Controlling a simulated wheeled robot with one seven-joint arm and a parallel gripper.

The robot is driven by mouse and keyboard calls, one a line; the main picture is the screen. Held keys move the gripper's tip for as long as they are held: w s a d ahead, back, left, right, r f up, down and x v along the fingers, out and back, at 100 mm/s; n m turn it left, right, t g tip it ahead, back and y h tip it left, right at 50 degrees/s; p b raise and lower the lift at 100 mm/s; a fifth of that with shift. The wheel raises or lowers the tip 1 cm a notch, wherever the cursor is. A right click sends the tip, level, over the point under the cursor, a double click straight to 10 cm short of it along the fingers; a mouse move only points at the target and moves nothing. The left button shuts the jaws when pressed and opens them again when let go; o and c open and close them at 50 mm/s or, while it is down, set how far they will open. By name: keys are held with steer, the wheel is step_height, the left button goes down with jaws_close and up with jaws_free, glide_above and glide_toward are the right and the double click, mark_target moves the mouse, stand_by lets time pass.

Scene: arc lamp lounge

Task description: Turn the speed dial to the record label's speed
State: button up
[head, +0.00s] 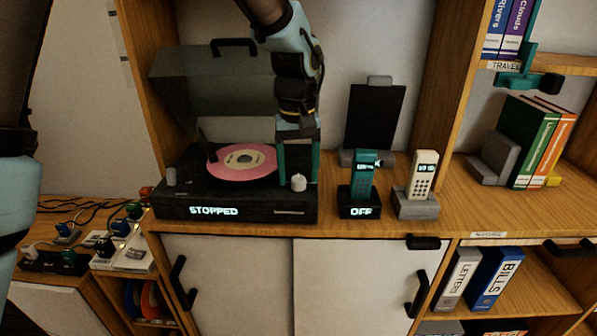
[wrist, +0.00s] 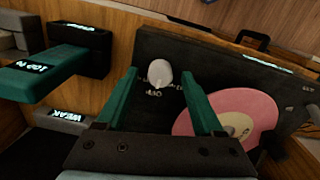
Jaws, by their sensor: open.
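The record player (head: 182,207) stands on the wooden shelf with its lid raised and its display reading STOPPED. A pink record (head: 243,163) with a pale label lies on it; the label's print is too small to read. The white speed dial (head: 298,183) sits at the player's front right corner, and it also shows in the wrist view (wrist: 160,74). My gripper (head: 299,172) is over the right side of the player, fingers pointing down. In the wrist view my gripper (wrist: 166,90) is open, with the dial between and just beyond its green fingertips, apparently not touched.
The raised lid (head: 215,85) is behind and left of my arm.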

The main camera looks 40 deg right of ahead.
steer(key=shift+f, duration=0.3)
jaws_close()
stand_by(0.5)
